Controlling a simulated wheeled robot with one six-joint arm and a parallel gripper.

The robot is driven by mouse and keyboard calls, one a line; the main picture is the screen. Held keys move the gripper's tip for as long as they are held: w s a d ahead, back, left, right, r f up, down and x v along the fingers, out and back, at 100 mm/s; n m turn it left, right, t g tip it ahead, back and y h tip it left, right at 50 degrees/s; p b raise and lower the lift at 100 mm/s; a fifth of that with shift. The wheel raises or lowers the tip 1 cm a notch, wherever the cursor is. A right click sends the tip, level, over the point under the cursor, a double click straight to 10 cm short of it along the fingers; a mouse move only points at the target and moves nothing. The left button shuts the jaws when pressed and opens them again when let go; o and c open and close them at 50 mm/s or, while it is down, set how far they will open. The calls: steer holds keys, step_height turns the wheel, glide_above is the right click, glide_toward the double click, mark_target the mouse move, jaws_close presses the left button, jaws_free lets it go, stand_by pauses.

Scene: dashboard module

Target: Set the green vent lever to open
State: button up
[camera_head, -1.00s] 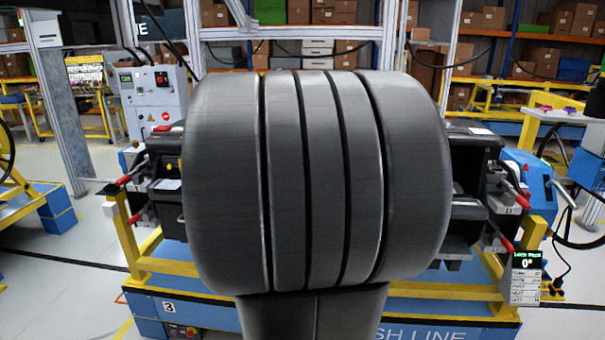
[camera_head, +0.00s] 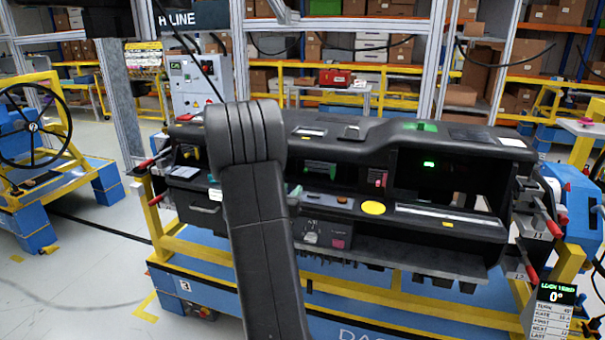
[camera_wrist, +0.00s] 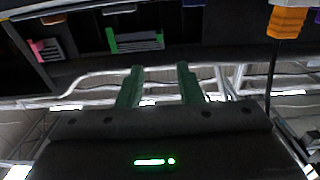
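The green-edged vent (camera_head: 320,168) sits in the front of the black dashboard, just right of my arm in the head view. In the wrist view it is a dark slatted block (camera_wrist: 138,43) with green strips at its sides, at the upper left, beyond the fingertips. I cannot tell its lever's setting. My gripper (camera_wrist: 160,76) shows two dark green fingers, spread apart with nothing between them. They are apart from the vent, which lies beyond and slightly left of them. In the head view my arm hides most of the gripper.
The dashboard (camera_head: 345,146) rests on a yellow and blue stand. A pink-edged vent (camera_head: 378,180) is right of the green one; it also shows in the wrist view (camera_wrist: 46,50). An orange part (camera_wrist: 287,20) hangs at the wrist view's upper right. A yellow disc (camera_head: 373,208) is on the dashboard.

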mark_target(305, 172)
steer(key=p+x, duration=0.3)
steer(key=x, duration=0.9)
steer(key=shift+w+d+f, duration=0.1)
steer(key=shift+w, duration=0.15)
jaws_close()
